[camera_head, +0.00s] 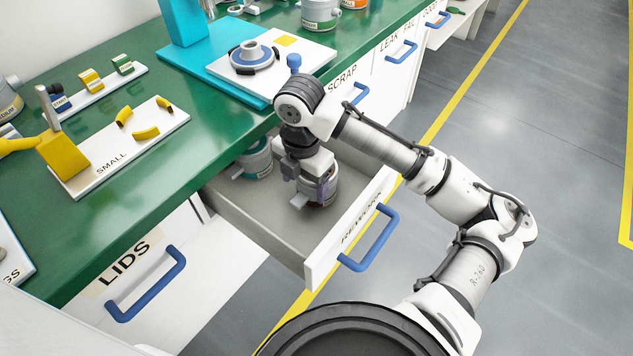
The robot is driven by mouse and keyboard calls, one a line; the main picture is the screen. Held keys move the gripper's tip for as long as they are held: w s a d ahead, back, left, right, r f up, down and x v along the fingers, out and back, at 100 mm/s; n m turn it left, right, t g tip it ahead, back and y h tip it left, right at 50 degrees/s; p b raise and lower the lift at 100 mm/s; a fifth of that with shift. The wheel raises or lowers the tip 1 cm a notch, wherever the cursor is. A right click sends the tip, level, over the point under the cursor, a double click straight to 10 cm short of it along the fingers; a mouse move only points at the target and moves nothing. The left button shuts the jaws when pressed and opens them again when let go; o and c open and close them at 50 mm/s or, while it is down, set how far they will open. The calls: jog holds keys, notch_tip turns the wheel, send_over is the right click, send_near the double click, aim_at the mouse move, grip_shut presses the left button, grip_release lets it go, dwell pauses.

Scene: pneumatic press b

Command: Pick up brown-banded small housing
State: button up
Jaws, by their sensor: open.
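The jaws are open. One finger shows at the housing's left front side; I cannot tell whether the fingers touch it. A second housing (256,161) with a teal band stands further back in the same drawer, partly under the bench edge.
The drawer front (352,232) with its blue handle (372,240) stands close to my arm. The green bench (150,200) lies behind, with a white SMALL tray (150,143) and a blue press base (215,75). A closed LIDS drawer (120,270) is at left.

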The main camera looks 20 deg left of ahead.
aim_at(306, 195)
notch_tip(306, 195, down, 4)
jog(key=shift+r, duration=0.25)
jog(key=shift+c, duration=0.2)
grip_shut()
